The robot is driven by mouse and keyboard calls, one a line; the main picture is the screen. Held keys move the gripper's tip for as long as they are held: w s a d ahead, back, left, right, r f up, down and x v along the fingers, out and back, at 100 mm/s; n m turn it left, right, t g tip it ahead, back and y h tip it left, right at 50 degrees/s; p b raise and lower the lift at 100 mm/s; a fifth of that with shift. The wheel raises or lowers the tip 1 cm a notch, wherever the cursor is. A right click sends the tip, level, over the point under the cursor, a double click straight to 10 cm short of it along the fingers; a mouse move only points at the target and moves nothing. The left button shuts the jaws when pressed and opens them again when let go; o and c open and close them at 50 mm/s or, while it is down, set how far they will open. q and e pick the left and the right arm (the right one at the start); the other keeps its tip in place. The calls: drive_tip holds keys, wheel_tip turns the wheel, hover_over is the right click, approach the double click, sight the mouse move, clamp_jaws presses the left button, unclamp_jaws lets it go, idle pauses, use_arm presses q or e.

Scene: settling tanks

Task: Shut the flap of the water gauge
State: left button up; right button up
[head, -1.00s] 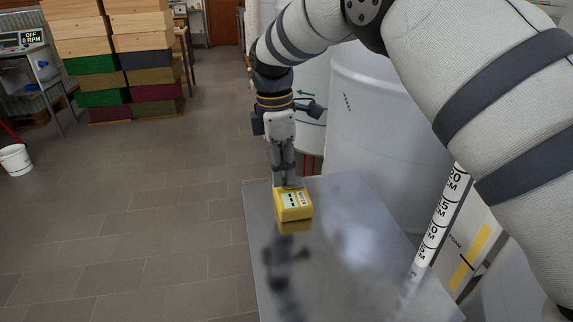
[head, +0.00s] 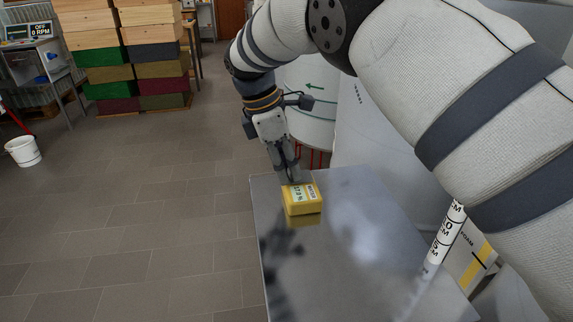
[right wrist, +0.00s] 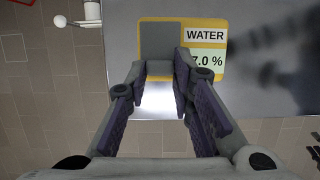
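The water gauge (head: 303,203) is a yellow box on the grey metal table. In the right wrist view its yellow face (right wrist: 215,63) reads "WATER" and, partly covered, "7.0 %". A plain grey square panel (right wrist: 160,40) lies left of the text; it may be the flap, but its angle cannot be told. My right gripper (head: 290,181) points down and leans at the gauge's far left edge. In the right wrist view my right gripper (right wrist: 160,72) has its fingers apart, with the tips at the panel's near edge; contact is unclear. My left gripper is out of view.
A marked white tube (head: 445,235) rises by the right edge. Stacked wooden boxes (head: 130,60) and a white bucket (head: 23,151) stand at the left.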

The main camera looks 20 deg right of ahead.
drive_tip(key=o, duration=0.3)
drive_tip(key=v, duration=1.2)
drive_tip(key=shift+f, duration=0.1)
